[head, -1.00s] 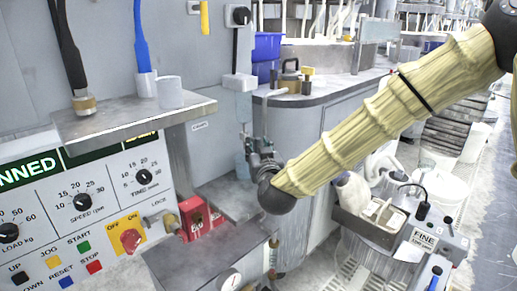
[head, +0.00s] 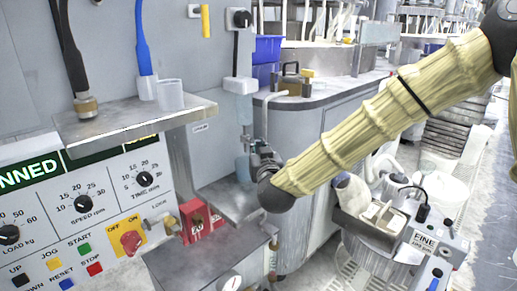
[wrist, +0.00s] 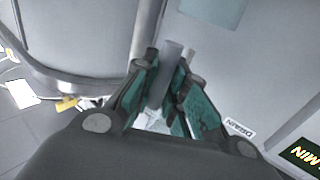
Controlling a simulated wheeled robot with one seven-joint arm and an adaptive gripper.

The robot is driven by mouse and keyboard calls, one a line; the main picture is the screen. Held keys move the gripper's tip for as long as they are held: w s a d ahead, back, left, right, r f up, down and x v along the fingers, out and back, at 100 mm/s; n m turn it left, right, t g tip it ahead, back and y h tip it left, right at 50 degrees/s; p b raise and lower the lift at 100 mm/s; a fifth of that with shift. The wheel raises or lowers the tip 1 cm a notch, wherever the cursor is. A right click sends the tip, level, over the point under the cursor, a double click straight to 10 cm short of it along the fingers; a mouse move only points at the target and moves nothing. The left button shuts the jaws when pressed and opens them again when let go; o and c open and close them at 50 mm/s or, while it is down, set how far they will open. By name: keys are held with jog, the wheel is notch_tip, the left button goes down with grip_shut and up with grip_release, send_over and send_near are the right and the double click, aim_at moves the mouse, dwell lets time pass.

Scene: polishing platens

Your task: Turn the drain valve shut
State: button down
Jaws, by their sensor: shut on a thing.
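The drain valve's grey handle (wrist: 172,72) shows as a flat bar between my fingers in the wrist view. My gripper (wrist: 169,82) has teal finger pads, one on each side of this bar, and is shut on it. A white "DRAIN" label (wrist: 239,129) is on the grey wall to the right of the fingers. In the head view my gripper (head: 258,150) is at the grey cabinet side, below the counter's left end. There it largely hides the valve, so I cannot tell the handle's angle to the pipe.
A grey basin-like machine (head: 400,215) stands below my forearm on the right.

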jog(key=shift+r+p, duration=0.2)
jog(key=shift+p, duration=0.1)
jog(key=m+g+p, duration=0.1)
jog(key=p, duration=0.2)
jog(key=shift+s+r, duration=0.1)
jog(key=shift+r, duration=0.1)
jog(key=m+g+p, duration=0.1)
jog(key=p, duration=0.1)
jog(key=m+g+p, duration=0.1)
jog(key=p, duration=0.1)
jog(key=shift+s+a+r+m+p, duration=0.1)
jog(key=shift+a+m+p, duration=0.1)
jog(key=shift+m+p, duration=0.2)
jog(key=shift+s+a+r+m+g+y+p, duration=0.15)
jog(key=shift+m+g+y+p, duration=0.95)
jog(key=shift+m+g+p, duration=1)
jog(key=shift+s+a+r+m+g+y+p, duration=0.1)
jog(key=shift+m+g+y+p, duration=1.25)
jog(key=shift+p, duration=1.3)
jog(key=shift+m, duration=0.25)
jog(key=c, duration=1.4)
grip_release()
jog(key=shift+c, duration=0.2)
